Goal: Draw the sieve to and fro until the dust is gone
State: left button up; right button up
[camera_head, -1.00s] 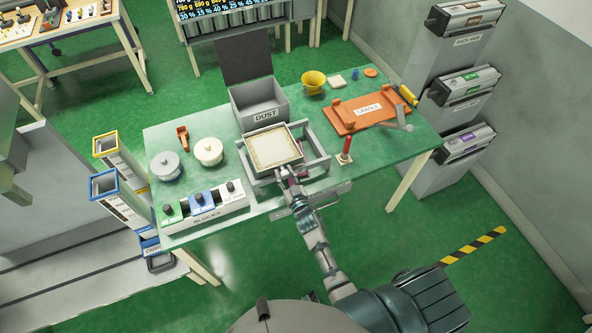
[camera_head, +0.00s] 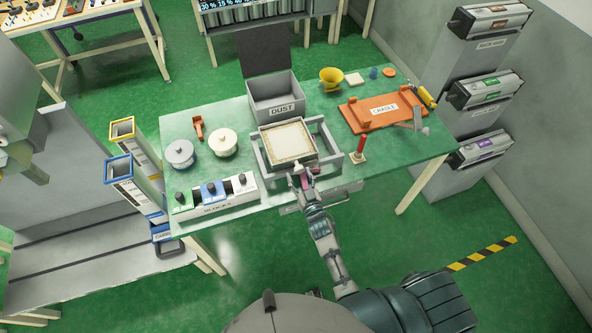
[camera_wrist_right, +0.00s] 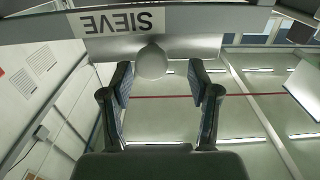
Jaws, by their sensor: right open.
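The sieve (camera_head: 289,143) is a square tray with a pale, cream-coloured mesh, set in a grey frame (camera_head: 332,158) on the green table. In the right wrist view its front plate (camera_wrist_right: 205,20) bears the word SIEVE, upside down, with a round grey knob (camera_wrist_right: 151,62) below it. My right gripper (camera_head: 302,177) is at the sieve's near side. In the wrist view the right gripper (camera_wrist_right: 160,82) is open, its fingers apart on either side of the knob, with gaps visible. Dust on the mesh is too small to make out. My left gripper is not in view.
An open grey DUST box (camera_head: 277,97) stands behind the sieve. A red-handled stand (camera_head: 360,150) and an orange CRADLE tray (camera_head: 385,112) are at right.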

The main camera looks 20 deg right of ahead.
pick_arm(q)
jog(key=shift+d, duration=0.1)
pick_arm(e)
jog(key=s, duration=0.9)
jog(key=shift+d, duration=0.25)
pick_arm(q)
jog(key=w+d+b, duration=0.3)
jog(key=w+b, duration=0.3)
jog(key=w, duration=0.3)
pick_arm(e)
jog(key=b, duration=0.5)
send_near(300, 171)
jog(key=w, duration=1)
jog(key=shift+w+a+f+b, duration=0.15)
jog(key=shift+w+a+b, duration=0.05)
jog(key=shift+w+b, duration=0.2)
jog(key=shift+w, duration=0.25)
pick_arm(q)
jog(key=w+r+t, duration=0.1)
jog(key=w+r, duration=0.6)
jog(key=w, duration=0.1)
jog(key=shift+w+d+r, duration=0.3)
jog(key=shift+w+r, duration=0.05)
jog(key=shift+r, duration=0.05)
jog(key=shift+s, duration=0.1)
